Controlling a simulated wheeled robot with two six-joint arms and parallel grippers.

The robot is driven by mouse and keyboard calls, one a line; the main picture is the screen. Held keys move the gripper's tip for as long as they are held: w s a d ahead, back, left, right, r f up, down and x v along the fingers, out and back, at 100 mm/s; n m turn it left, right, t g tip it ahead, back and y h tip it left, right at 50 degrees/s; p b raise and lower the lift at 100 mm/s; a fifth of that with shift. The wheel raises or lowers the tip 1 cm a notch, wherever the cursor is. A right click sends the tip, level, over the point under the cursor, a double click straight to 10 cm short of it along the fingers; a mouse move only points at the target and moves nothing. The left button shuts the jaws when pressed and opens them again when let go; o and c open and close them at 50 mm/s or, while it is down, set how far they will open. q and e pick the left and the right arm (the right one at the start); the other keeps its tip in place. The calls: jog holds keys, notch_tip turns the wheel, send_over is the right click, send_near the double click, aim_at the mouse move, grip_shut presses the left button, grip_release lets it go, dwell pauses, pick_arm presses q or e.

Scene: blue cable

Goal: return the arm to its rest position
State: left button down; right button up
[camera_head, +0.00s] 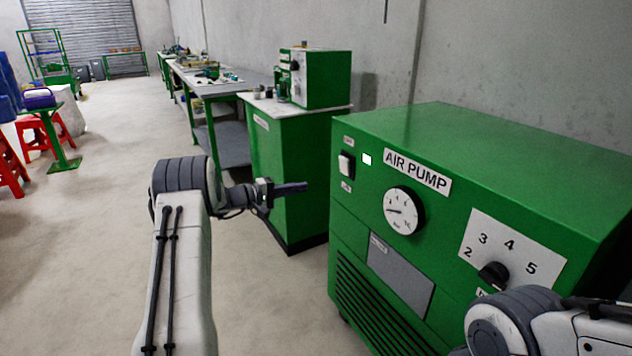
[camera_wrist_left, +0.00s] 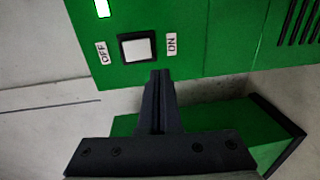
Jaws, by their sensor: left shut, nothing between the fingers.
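My left gripper (camera_head: 292,188) is in the middle of the head view, to the left of the green air pump (camera_head: 480,140). Its dark fingers are together and empty, pointing right toward the pump's front. In the left wrist view the shut fingers (camera_wrist_left: 160,78) end just below the white switch (camera_wrist_left: 137,48), which sits between OFF and ON labels. A gap to the pump shows in the head view. The switch (camera_head: 346,165) and a bright indicator light (camera_head: 367,159) also show there. Part of my right arm is at the lower right; its gripper is out of view.
The pump has a gauge (camera_head: 404,211) and a numbered knob (camera_head: 493,275). A green cabinet (camera_head: 285,170) with a machine (camera_head: 318,78) on top stands behind my left gripper. A workbench (camera_head: 215,85) runs along the wall. Open floor (camera_head: 90,240) lies to the left.

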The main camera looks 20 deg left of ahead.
pick_arm(q)
jog(key=shift+s+a+f, duration=0.15)
jog(key=shift+s+a, duration=0.35)
jog(key=shift+s, duration=0.15)
jog(key=s+d+r+m+g+h, duration=0.1)
jog(key=s+d+m+g, duration=0.15)
jog(key=d, duration=0.65)
jog(key=s+d+m+g, duration=0.1)
jog(key=s+d+g, duration=0.25)
jog(key=d, duration=0.55)
jog(key=s+d+m+g+y, duration=0.2)
jog(key=s+d+m+g, duration=0.3)
jog(key=s+d, duration=0.85)
jog(key=s+d+m+g+y, duration=0.3)
jog(key=s+d+g, duration=0.1)
jog(key=s, duration=0.7)
jog(key=s+a+f+m+t+y, duration=0.1)
jog(key=s+a+m+y, duration=0.2)
jog(key=s, duration=0.5)
jog(key=s+a+f+m+t+y, duration=0.1)
jog(key=s+a+m+y, duration=0.15)
jog(key=s, duration=0.55)
notch_tip(320, 180, up, 28)
jog(key=p, duration=2.8)
jog(key=shift+w+d+f, duration=0.15)
jog(key=shift+w, duration=0.2)
